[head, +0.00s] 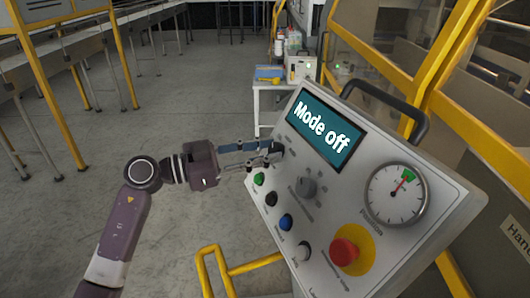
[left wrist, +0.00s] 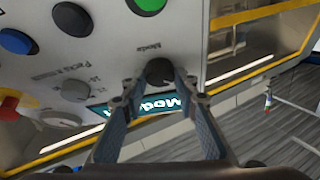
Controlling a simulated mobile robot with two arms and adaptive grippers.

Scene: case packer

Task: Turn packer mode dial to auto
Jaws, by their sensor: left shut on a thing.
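The packer's sloped control panel (head: 335,205) has a screen (head: 321,130) reading "Mode off". The dark mode dial (head: 278,149) is at the panel's upper left edge, mostly hidden by the fingers in the head view. In the left wrist view the dial (left wrist: 160,72) sits under the label "Mode", between the fingertips. My left gripper (head: 273,153) reaches in from the left and is shut on the dial; its fingers also show in the left wrist view (left wrist: 160,85). I cannot read which mark the dial points to. My right gripper is not in view.
Below the dial are a green button (head: 259,179), a black button (head: 271,199), a blue button (head: 286,222) and a white one (head: 302,252). A yellow rail (head: 240,268) stands below.

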